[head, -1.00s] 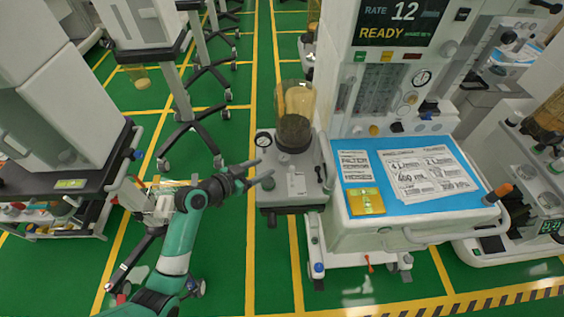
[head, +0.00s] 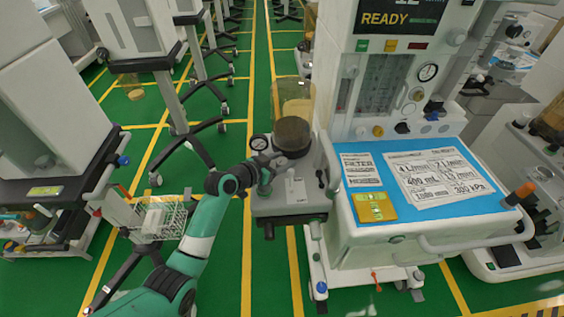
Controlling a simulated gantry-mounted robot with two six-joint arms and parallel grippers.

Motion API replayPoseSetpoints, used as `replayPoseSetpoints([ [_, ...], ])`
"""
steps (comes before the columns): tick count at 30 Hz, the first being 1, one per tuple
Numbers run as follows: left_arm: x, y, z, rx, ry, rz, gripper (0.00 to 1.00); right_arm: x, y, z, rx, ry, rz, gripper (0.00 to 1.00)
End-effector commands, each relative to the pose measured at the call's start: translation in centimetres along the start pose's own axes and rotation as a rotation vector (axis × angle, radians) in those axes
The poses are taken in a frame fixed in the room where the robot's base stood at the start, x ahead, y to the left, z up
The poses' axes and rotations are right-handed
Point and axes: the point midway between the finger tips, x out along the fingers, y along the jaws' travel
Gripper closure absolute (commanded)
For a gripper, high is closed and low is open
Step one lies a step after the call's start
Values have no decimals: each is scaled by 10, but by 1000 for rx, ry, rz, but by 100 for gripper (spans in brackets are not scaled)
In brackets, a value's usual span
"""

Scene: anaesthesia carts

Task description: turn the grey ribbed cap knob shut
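My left gripper (head: 268,176) is at the left side of the grey absorber block (head: 296,203), just below its round gauge (head: 259,143). Its fingers overlap the block's edge, and whether they touch anything there cannot be told. I cannot make out the grey ribbed cap knob with certainty; the gripper may hide it. A small dark knob (head: 268,231) hangs below the block's front left corner. A clear canister with dark filling (head: 292,134) stands on the block. My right gripper is not in view.
The anaesthesia cart's blue worktop (head: 440,195) with printed cards is to the right, with a rail handle along its edge. A white wire basket (head: 160,218) is left of my arm. Green floor with yellow lines lies open between the carts.

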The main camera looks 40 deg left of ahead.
Motion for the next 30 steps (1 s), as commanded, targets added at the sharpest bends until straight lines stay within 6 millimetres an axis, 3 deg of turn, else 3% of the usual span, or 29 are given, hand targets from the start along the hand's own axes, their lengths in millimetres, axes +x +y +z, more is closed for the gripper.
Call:
replayPoseSetpoints([
  [1, 0, 0, 0, 0, 0, 0, 52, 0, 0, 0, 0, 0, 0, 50],
  [9, 0, 0, 0, 0, 0, 0, 100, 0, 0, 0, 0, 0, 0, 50],
  [29, 0, 0, 1, 53, 1, 127, 100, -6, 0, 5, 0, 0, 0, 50],
  [30, 0, 0, 1, 53, 1, 127, 47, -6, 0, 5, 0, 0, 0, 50],
])
